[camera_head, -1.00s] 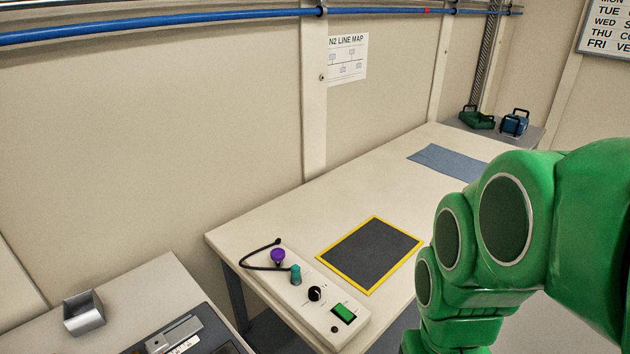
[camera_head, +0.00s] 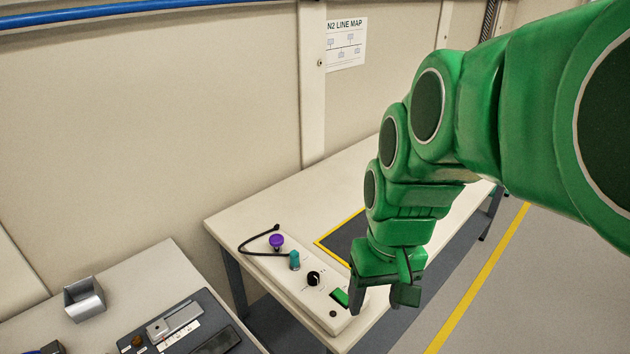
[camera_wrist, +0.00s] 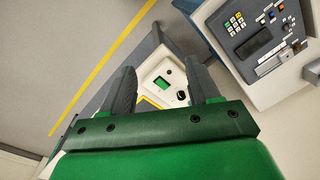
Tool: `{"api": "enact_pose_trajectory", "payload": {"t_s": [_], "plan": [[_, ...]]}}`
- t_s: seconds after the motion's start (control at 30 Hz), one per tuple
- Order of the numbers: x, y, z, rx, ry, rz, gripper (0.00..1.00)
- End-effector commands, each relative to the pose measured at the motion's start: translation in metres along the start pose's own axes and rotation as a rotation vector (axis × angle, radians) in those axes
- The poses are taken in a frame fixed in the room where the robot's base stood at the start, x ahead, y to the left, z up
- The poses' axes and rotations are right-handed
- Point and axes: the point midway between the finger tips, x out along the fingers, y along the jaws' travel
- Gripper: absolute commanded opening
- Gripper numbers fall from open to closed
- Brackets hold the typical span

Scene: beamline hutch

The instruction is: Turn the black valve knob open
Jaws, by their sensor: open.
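The black valve knob (camera_head: 314,278) sits on a white panel (camera_head: 272,262) at the near left end of the bench, with a white mark on its top. In the wrist view the knob (camera_wrist: 182,96) shows between the fingers, nearer the right one. My gripper (camera_head: 380,300) is open and empty, to the right of the knob and apart from it. In the wrist view its two fingers (camera_wrist: 162,85) are spread wide.
A teal knob (camera_head: 295,261) and a purple knob (camera_head: 276,241) with a dark cable stand left of the black knob. A yellow-edged dark mat (camera_head: 340,243) lies behind. Another table (camera_head: 150,275) with a device stands at left. Open floor lies right.

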Motion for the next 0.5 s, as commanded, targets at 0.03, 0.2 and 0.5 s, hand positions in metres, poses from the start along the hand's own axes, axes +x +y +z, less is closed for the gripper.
{"api": "enact_pose_trajectory", "payload": {"t_s": [0.03,0.2,0.5], "plan": [[-0.002,-0.009,-0.018,-0.029,0.013,-0.007,0.61],[-0.008,-0.032,-0.068,-0.121,0.06,-0.024,0.61],[0.02,-0.031,-0.128,-0.275,0.055,0.007,0.61]]}}
